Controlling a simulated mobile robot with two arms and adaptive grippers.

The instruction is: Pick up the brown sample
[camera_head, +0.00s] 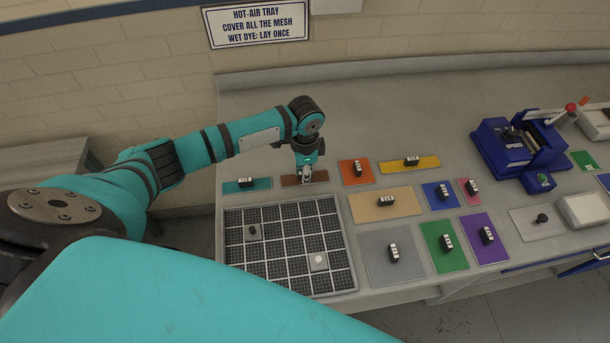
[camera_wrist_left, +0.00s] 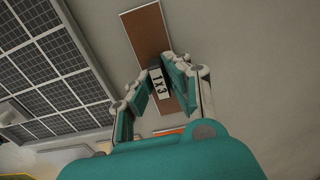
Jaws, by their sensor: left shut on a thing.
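The brown sample (camera_head: 290,181) is a small flat rectangle on the bench just behind the black grid tray. In the left wrist view the brown sample (camera_wrist_left: 148,30) runs lengthwise past my fingers, and its dark grip block shows a white label reading 1X3 (camera_wrist_left: 159,83). My left gripper (camera_head: 306,171) points down over the middle of the sample. In the left wrist view its fingers (camera_wrist_left: 167,66) are closed on the block from both sides. The sample looks flat at bench level; I cannot tell any small gap beneath it. My right gripper is not in view.
A teal sample (camera_head: 240,186) lies to the left and an orange one (camera_head: 350,178) close to the right. The grid tray (camera_head: 228,232) holds two small pieces. Several other coloured samples and a blue device (camera_head: 497,146) stand further right. The bench behind is clear up to the wall.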

